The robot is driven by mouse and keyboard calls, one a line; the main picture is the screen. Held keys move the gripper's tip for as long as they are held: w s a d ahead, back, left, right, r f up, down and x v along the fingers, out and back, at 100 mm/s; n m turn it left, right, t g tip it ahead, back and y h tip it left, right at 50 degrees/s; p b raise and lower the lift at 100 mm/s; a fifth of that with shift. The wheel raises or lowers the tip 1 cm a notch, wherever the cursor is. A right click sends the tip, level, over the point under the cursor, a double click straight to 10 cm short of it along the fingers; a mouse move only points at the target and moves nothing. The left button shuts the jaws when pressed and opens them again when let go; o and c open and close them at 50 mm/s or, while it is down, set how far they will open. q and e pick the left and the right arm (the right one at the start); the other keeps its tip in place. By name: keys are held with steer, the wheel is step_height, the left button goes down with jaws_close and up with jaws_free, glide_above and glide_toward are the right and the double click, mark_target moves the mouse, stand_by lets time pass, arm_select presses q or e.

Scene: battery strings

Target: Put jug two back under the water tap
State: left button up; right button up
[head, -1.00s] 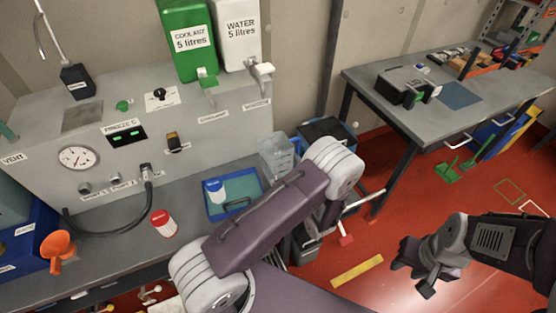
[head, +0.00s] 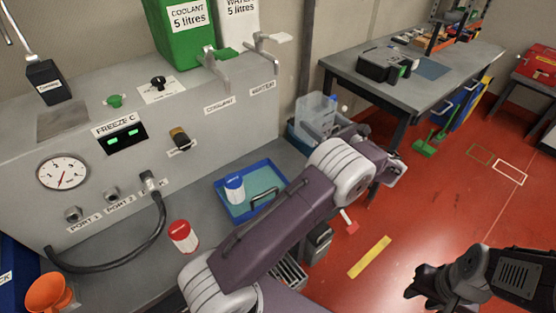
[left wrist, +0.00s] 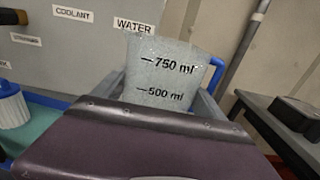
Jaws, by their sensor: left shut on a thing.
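A clear jug (head: 317,112) with a lidless top is right of the bench's end in the head view. In the left wrist view the jug (left wrist: 165,75) shows its 750 ml and 500 ml marks; no number is readable. My left gripper (head: 343,128) is shut on the jug; its fingers are mostly hidden behind my arm. The water tap (head: 262,43) sticks out above the WATER label, left of the jug and apart from it. The white water tank (head: 238,22) is behind the tap. My right gripper (head: 420,288) is open and empty over the floor.
A blue tray (head: 228,205) with a blue-lidded pot (head: 234,188) sits on the bench below the taps. A red-lidded pot (head: 181,235) and a black hose (head: 150,235) are to its left. A grey table (head: 450,75) stands beyond the jug.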

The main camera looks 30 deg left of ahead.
arm_select(q)
steer(key=s+a+f, duration=0.1)
steer(key=a+f, duration=0.2)
steer(key=s+a+f, duration=0.1)
steer(key=a+f, duration=0.3)
steer(key=s+a+f+p, duration=0.1)
steer(key=s+a+f, duration=0.1)
steer(key=a+f, duration=0.1)
steer(key=shift+a+f, duration=0.4)
steer(key=shift+a, duration=0.35)
steer(key=shift+s+f, duration=0.1)
steer(key=shift+f, duration=0.1)
steer(key=o, duration=1.8)
steer(key=shift+r, duration=0.2)
steer(key=shift+d, duration=0.2)
steer(key=b+v, duration=0.1)
steer(key=v, duration=1)
steer(key=shift+s+d, duration=0.15)
steer(key=shift+d, duration=0.15)
